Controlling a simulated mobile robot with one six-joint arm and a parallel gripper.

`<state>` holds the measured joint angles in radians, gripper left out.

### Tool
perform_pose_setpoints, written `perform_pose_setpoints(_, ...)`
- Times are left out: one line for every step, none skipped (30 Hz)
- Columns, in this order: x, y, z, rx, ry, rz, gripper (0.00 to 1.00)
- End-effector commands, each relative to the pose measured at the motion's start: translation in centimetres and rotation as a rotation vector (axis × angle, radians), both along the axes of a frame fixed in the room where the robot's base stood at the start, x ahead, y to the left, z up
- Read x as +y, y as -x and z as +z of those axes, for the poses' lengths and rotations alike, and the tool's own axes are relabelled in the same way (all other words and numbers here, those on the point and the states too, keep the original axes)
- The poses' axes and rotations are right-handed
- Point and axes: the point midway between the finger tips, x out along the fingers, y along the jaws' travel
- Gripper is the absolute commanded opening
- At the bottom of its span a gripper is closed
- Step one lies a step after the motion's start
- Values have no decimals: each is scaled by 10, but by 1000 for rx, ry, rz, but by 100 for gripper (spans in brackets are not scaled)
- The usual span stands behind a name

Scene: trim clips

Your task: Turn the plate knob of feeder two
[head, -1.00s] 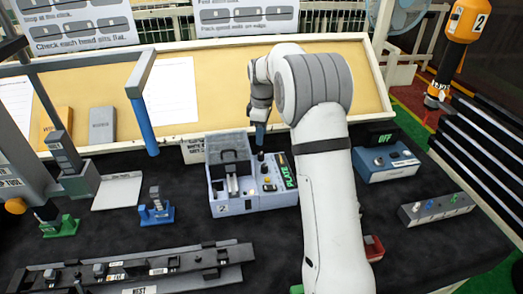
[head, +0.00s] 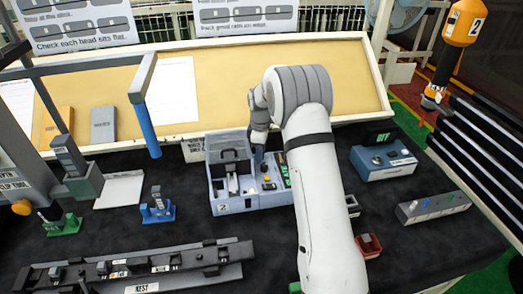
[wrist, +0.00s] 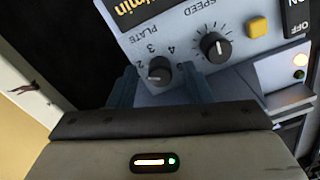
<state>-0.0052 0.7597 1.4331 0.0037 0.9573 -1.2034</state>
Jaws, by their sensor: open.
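Feeder two (head: 236,206) is a pale blue-grey box marked 2, with an open lid, in the middle of the dark table. Its plate knob (wrist: 159,70) is small, round and dark, beside the PLATE lettering and the numbers 2, 3 and 4, upside down in the wrist view. My gripper (wrist: 160,84) is open, with one blue finger on each side of the plate knob. I cannot tell whether the fingers touch it. In the head view my gripper (head: 258,157) is low over the feeder's panel and hides the knob.
The larger speed knob (wrist: 215,47), a yellow button (wrist: 258,27) and an on/off switch (wrist: 297,15) lie right of the plate knob in the wrist view. A blue box with a display (head: 384,162) stands right of my arm. A yellow board (head: 270,85) rises behind.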

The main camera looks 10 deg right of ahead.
Motion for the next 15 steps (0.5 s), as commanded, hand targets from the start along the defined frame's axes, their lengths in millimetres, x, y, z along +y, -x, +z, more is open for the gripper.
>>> perform_pose_setpoints(0, 0, 0, 0, 0, 0, 45)
perform_pose_setpoints(0, 0, 0, 0, 0, 0, 43)
perform_pose_setpoints(0, 0, 0, 0, 0, -1, 40)
perform_pose_setpoints(0, 0, 0, 0, 0, -1, 38)
perform_pose_setpoints(0, 0, 0, 0, 0, -1, 35)
perform_pose_setpoints(0, 0, 0, 0, 0, -1, 32)
perform_pose_setpoints(0, 0, 0, 0, 0, -1, 29)
perform_pose_setpoints(0, 0, 0, 0, 0, -1, 27)
perform_pose_setpoints(0, 0, 0, 0, 0, -1, 24)
perform_pose_setpoints(-1, 0, 0, 0, 0, -1, 21)
perform_pose_setpoints(-1, 0, 0, 0, 0, -1, 19)
perform_pose_setpoints(-1, 0, 0, 0, 0, -1, 16)
perform_pose_setpoints(-1, 0, 0, 0, 0, -1, 13)
perform_pose_setpoints(-1, 0, 0, 0, 0, -1, 11)
perform_pose_setpoints(-1, 0, 1, -1, 0, -1, 7)
